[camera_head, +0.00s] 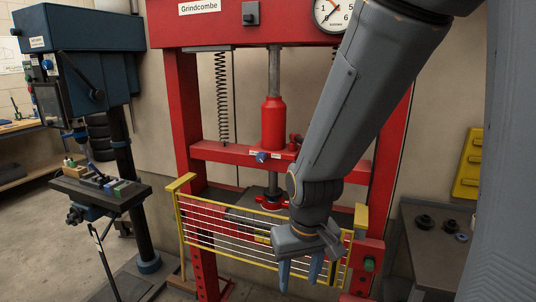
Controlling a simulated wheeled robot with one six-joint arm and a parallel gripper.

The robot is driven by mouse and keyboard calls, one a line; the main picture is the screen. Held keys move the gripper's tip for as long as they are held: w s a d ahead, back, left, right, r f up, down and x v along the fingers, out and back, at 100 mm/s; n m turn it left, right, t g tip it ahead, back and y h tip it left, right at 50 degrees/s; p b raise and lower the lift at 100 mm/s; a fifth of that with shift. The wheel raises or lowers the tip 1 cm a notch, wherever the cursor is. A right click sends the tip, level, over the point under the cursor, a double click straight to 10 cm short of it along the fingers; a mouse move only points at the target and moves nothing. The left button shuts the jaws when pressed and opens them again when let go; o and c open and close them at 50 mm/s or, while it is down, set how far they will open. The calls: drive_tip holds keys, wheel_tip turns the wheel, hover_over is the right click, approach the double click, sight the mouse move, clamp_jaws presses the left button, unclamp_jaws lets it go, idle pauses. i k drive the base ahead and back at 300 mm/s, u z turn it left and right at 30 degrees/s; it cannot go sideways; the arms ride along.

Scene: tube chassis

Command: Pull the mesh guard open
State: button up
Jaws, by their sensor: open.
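The mesh guard (222,237) is a yellow frame with pale horizontal wires across the front of the red press (185,110). It spans between two yellow posts, and its right end is partly hidden behind my gripper. My gripper (300,274) points down with two blue fingers, in front of the guard's right part. A dark upright piece beside the fingers at the guard's right end is partly covered.
A blue drill press (78,60) with a cluttered table (100,190) stands at the left. A dark bench (440,240) with small black parts is at the right, below a yellow panel (469,164). A green button (369,264) sits on the press's right leg. Open floor shows at lower left.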

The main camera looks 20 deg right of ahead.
sight(333, 270)
drive_tip(key=u, duration=1.9)
drive_tip(key=k, duration=0.55)
drive_tip(key=z, duration=1.9)
